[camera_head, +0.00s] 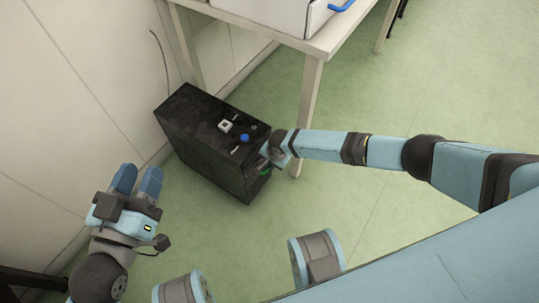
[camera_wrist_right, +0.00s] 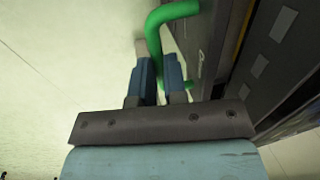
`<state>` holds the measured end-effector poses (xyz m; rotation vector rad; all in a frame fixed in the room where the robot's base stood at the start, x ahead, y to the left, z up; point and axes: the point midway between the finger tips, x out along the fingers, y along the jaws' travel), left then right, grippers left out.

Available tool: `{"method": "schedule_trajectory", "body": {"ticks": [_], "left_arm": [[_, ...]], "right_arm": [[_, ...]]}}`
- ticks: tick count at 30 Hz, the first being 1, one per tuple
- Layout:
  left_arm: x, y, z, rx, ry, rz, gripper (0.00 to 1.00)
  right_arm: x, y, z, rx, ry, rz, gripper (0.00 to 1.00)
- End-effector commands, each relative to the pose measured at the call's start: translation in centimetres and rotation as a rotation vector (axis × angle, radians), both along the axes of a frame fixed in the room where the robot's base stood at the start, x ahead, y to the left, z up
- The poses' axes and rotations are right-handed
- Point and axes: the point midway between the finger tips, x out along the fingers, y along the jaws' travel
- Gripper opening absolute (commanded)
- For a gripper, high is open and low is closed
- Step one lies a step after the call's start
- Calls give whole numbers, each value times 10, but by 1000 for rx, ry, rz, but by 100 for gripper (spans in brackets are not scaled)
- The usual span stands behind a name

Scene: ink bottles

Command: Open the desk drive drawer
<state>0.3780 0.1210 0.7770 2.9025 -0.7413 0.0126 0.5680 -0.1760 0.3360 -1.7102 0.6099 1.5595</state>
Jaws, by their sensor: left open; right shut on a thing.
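The desk drive is a black box (camera_head: 205,145) standing on the floor beside a table. A green handle (camera_head: 265,171) shows at its front right face, partly hidden by my right gripper (camera_head: 267,154). In the right wrist view, the green handle (camera_wrist_right: 154,38) is a bent bar passing between the blue fingers of my right gripper (camera_wrist_right: 160,80), which is shut on it. The dark front of the drive (camera_wrist_right: 205,45) lies just right of the handle. I cannot tell how far the drawer stands out. My left gripper (camera_head: 138,180) is open and empty, left of the drive.
A small white item (camera_head: 225,126) and a blue round item (camera_head: 245,138) are on top of the drive. A wall (camera_head: 75,90) runs along the left. Green floor (camera_head: 370,215) is clear in front and to the right.

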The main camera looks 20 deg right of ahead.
Motion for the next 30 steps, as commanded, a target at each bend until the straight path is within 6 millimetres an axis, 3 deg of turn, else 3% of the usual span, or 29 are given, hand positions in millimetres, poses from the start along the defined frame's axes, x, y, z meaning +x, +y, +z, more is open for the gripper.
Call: {"method": "schedule_trajectory", "body": {"ticks": [1, 8, 18, 24, 30], "left_arm": [[-1, 1, 16, -9, 4, 10, 43], [-5, 9, 19, 5, 69, 59, 43], [-28, 46, -53, 224, 423, 135, 43], [-33, 53, -63, 265, 470, 144, 43], [-33, 53, -66, 268, 472, 145, 43]], "right_arm": [[2, 1, 17, 9, -9, -2, 0], [-13, -15, 16, 1, -6, -7, 0], [-51, -45, 10, -11, 8, -10, 0], [-75, -64, 4, -14, 10, -8, 0], [-80, -67, 0, -14, 10, -7, 0]]}}
